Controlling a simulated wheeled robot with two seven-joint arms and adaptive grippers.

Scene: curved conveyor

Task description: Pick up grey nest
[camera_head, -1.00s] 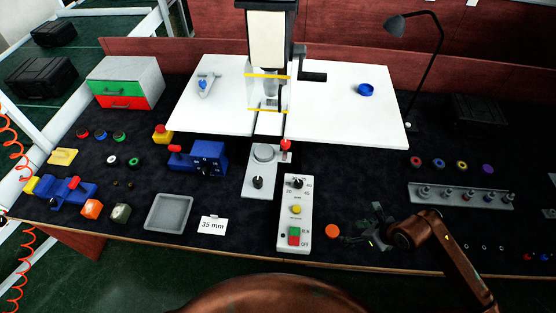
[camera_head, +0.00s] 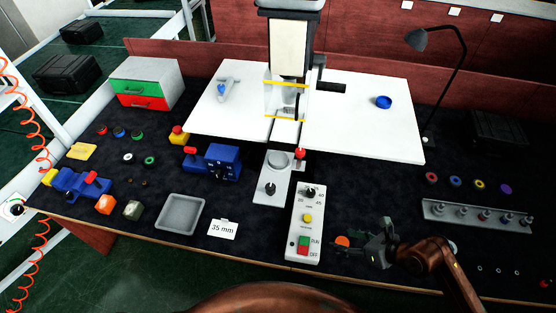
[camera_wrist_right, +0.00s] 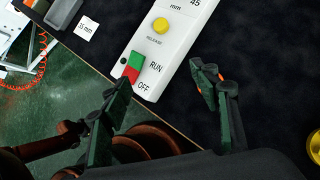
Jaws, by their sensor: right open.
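I cannot tell for sure which thing is the grey nest. A grey round piece (camera_head: 277,160) sits on the light plate below the press. A shallow grey square tray (camera_head: 181,213) lies near the front edge, left of the 35 mm card; part of it shows at the top left of the wrist view (camera_wrist_right: 64,14). A grey-green block (camera_head: 133,209) stands left of that tray. My right gripper (camera_head: 376,243) is open and empty, right of the control box and apart from all three. In the wrist view its spread fingers (camera_wrist_right: 160,72) frame the box's lower end. My left gripper is out of view.
The white control box (camera_head: 307,225) stands between the right gripper and the tray. An orange disc (camera_head: 342,241) lies beside the gripper. The press (camera_head: 290,60) rises at the back centre. A rail with several pegs (camera_head: 477,216) lies at the right.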

